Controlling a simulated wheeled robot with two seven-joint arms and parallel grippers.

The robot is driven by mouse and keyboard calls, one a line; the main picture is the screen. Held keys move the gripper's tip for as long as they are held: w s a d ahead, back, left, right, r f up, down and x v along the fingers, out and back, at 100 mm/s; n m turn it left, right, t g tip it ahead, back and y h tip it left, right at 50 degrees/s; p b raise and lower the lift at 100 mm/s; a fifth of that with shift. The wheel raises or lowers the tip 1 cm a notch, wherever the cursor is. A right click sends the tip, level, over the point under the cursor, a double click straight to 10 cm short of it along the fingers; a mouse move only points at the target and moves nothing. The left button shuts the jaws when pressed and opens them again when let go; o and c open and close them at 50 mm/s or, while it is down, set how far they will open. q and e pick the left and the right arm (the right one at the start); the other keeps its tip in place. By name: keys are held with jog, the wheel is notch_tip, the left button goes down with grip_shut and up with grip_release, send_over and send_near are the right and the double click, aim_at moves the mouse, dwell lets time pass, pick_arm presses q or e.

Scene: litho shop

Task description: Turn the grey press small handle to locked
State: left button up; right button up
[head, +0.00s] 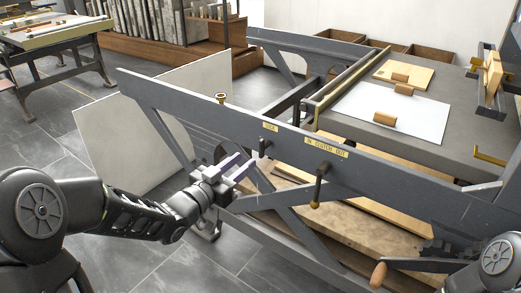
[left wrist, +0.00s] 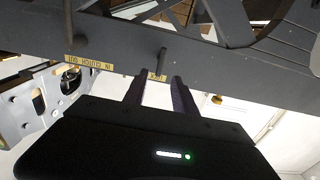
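The grey press (head: 210,110) fills the middle of the head view. Its small handle (head: 265,147) is a short dark lever on the side beam, just below the yellow LOCK label (head: 270,126). In the left wrist view the small handle (left wrist: 162,62) stands beside that label (left wrist: 157,77), just beyond the fingertips. My left gripper (head: 243,166) is close to the handle, to its lower left in the head view. In the left wrist view its two fingers (left wrist: 156,84) are apart, with nothing held between them. I cannot tell whether they touch the handle. My right gripper is out of view.
A longer clutch handle (head: 319,186) hangs right of the small handle, below the IN CLUTCH OUT label (head: 326,147). A pale slab (head: 130,140) leans left of the press. A bed with white paper (head: 400,115) lies at right. Open grey floor (head: 130,270) is at front left.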

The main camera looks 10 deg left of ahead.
aim_at(260, 148)
pick_arm(q)
jog(key=b+x, duration=0.1)
jog(key=x, duration=0.7)
jog(key=shift+c, duration=0.4)
jog(key=shift+s, duration=0.1)
grip_shut()
